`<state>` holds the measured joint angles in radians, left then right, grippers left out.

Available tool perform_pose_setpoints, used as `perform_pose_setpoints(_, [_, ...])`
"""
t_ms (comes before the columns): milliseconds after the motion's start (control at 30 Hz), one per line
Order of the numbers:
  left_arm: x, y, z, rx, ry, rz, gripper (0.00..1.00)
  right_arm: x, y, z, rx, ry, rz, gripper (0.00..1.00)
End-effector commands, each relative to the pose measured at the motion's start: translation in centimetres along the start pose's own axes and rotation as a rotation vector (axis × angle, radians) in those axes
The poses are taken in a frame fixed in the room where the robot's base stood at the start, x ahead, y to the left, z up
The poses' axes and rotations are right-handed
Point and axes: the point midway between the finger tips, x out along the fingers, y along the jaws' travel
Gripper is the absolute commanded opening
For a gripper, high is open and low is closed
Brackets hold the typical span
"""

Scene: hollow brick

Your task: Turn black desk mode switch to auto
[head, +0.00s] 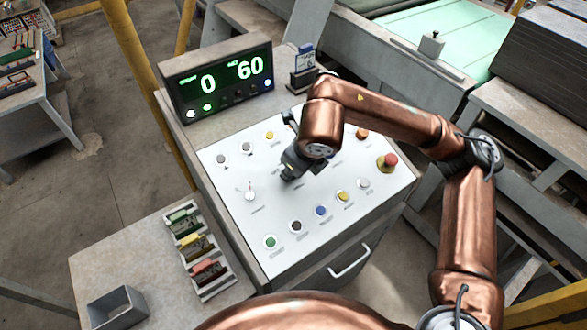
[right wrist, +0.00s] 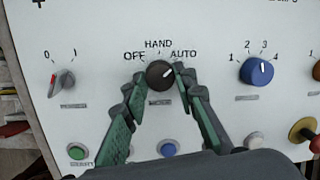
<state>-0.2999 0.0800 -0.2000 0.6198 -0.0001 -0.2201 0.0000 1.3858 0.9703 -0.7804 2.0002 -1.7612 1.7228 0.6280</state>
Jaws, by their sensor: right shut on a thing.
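The black mode switch (right wrist: 159,75) is a round knob on the white desk panel (head: 232,170), with OFF, HAND and AUTO printed around its top. In the right wrist view, the two green-padded fingers of my right gripper (right wrist: 160,77) are shut on the knob, one on each side. A faint pale mark on it seems to lean up and right, but I cannot tell exactly which label it points at. In the head view my right gripper (head: 290,172) hides the knob. My left gripper is not in view.
A blue selector (right wrist: 256,71) sits to the right of the knob, and a 0-1 switch (right wrist: 62,82) to the left. Several push buttons and a red emergency stop (head: 388,161) share the panel. A display (head: 220,82) reading 0 and 60 stands behind.

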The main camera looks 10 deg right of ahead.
Motion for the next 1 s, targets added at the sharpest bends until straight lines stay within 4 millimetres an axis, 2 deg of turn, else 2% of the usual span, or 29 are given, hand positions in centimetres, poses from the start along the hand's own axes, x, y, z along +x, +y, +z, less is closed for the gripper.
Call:
perform_pose_setpoints(267, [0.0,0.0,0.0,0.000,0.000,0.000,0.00,-0.1,-0.1,0.1,0.002,-0.003,-0.001,0.01])
perform_pose_setpoints(300, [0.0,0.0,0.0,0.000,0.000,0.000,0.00,-0.1,-0.1,0.1,0.002,-0.003,-0.001,0.28])
perform_pose_setpoints(533, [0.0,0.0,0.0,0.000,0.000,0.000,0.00,-0.1,0.0,0.1,0.001,-0.002,-0.001,0.43])
perform_pose_setpoints(833, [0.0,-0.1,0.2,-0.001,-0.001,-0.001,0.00,-0.2,0.0,0.1,0.000,-0.001,-0.001,0.43])
perform_pose_setpoints(1000, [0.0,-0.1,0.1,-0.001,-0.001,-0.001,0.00,-2.0,-0.1,0.1,0.000,-0.004,-0.002,0.43])
